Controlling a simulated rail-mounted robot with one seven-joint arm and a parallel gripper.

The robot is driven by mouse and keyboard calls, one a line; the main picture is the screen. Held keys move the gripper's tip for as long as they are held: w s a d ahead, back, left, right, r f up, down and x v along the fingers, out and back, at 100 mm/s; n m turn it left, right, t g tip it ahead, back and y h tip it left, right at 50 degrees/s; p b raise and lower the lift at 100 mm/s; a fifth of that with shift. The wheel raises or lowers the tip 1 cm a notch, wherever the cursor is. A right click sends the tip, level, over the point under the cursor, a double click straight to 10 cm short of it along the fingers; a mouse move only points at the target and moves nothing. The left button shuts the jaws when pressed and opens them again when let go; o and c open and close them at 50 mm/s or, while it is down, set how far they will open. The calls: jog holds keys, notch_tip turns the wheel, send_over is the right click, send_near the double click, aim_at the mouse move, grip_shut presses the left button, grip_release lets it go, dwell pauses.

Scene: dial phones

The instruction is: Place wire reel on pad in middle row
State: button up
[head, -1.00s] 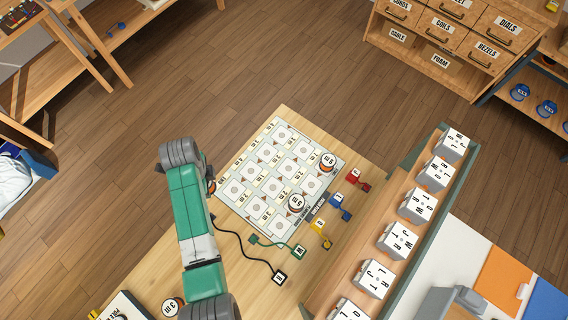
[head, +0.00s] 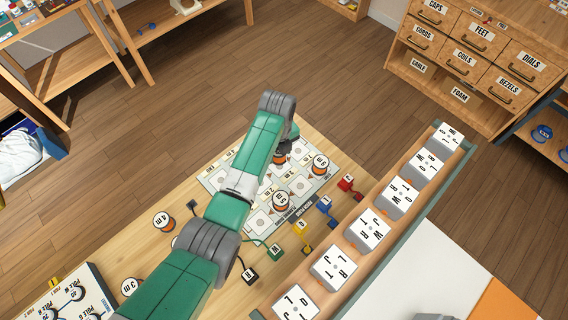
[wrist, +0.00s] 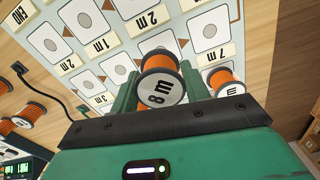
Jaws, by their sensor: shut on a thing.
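My gripper (head: 282,150) is shut on an orange wire reel with white end discs (wrist: 160,84); its label seems to read 8 m. In the head view the held reel (head: 280,159) is over the far part of the pale board (head: 208,182), partly hidden by my arm. Whether the reel touches the board is unclear. My arm covers much of the board's middle.
Reels marked 4 m (head: 163,221) and 3 m (head: 130,288) stand on the table. Coloured plugs (head: 325,205) line the board's right side.

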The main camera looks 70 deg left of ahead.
aim_at(279, 161)
jog(key=shift+w+f+b, duration=0.1)
jog(key=shift+f+b, duration=0.55)
jog(key=shift+f, duration=2)
jog(key=shift+f, duration=0.2)
jog(key=o, duration=1)
jog(key=shift+o, duration=0.2)
notch_tip(279, 161, up, 12)
jog(key=p, duration=0.3)
jog(key=shift+r, duration=0.25)
